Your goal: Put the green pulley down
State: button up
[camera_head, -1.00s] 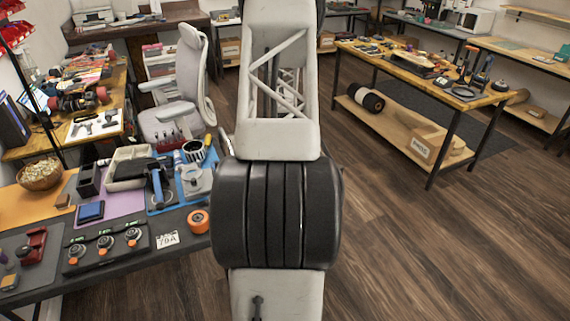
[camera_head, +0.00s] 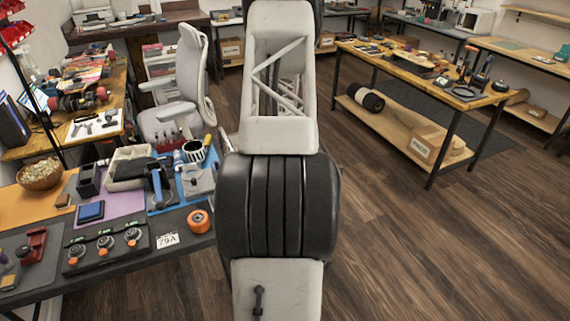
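I cannot make out a green pulley in the head view; it may be hidden or out of frame. My gripper is not in view; only links of my arm show, running down the middle of the picture. An orange wheel (camera_head: 199,221), perhaps a pulley, lies on the workbench near its front right corner. Beside it lies a white card (camera_head: 167,240) marked "79A". To the left, a dark tray (camera_head: 110,257) holds three round dark-and-orange parts with small green marks behind them.
The workbench (camera_head: 187,239) at left also carries a wooden bowl (camera_head: 40,173), a grey bin (camera_head: 128,167), a blue-and-black tool (camera_head: 158,188) and a striped cup (camera_head: 195,151). An office chair (camera_head: 172,112) stands behind it. Open wooden floor (camera_head: 420,260) lies to the right.

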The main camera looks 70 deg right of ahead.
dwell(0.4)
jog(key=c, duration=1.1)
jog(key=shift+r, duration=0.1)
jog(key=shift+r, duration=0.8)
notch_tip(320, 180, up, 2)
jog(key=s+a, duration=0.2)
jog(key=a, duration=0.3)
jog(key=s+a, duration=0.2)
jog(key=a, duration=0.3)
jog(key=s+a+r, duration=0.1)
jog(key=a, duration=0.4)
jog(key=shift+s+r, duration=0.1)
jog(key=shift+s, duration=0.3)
